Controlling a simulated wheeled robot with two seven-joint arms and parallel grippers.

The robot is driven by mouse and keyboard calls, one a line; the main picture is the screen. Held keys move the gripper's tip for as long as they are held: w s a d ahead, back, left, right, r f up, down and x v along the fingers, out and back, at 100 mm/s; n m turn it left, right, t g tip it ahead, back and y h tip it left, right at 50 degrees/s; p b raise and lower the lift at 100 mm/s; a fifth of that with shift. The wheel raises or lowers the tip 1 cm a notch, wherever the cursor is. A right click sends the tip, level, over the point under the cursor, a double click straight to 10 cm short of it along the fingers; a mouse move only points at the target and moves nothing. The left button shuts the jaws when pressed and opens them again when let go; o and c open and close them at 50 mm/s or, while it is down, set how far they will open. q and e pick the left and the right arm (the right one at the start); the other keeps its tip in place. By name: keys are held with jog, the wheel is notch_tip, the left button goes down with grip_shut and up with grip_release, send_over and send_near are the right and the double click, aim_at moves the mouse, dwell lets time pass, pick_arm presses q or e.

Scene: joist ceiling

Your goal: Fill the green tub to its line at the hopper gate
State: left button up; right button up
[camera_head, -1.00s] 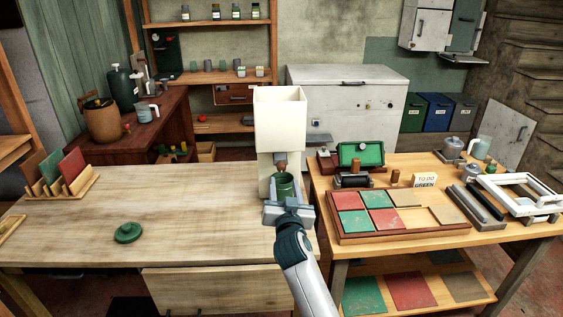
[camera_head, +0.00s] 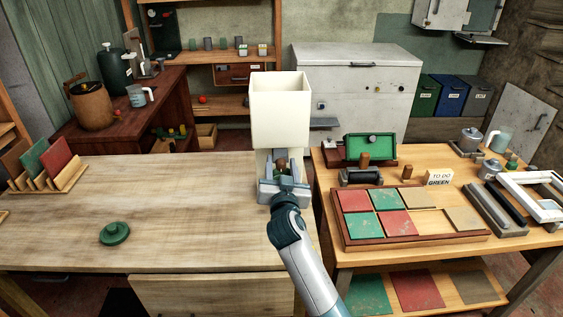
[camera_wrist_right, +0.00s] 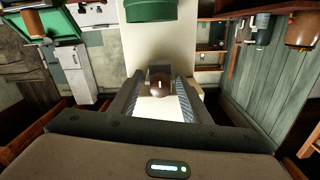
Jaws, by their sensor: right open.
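The cream hopper (camera_head: 280,112) stands at the right end of the left table. Its brown gate knob (camera_head: 282,164) shows low on its front and, in the right wrist view, the knob (camera_wrist_right: 159,84) is between my open fingers. I cannot tell whether they touch it. My right gripper (camera_head: 283,168) is open in front of the hopper. The green tub (camera_wrist_right: 150,9) shows partly at the top edge of the wrist view, outside the fingers, by the hopper. In the head view my gripper hides it. Its fill line and contents are not visible. My left gripper is not in view.
A green lid (camera_head: 115,233) lies on the left table (camera_head: 190,215), whose middle is clear. A rack of coloured panels (camera_head: 50,170) is at its left. A tile tray (camera_head: 400,240), a small sign (camera_head: 439,178) and a white frame (camera_head: 535,188) crowd the right table.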

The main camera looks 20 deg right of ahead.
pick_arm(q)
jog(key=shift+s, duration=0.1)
pick_arm(e)
jog(key=shift+c, duration=0.9)
grip_shut()
jog(key=shift+v, duration=1.3)
jog(key=shift+s, duration=0.25)
jog(key=shift+r, duration=0.1)
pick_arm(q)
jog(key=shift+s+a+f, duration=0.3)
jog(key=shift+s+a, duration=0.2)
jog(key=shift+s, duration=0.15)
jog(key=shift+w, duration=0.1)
pick_arm(e)
jog(key=shift+o, duration=0.9)
grip_release()
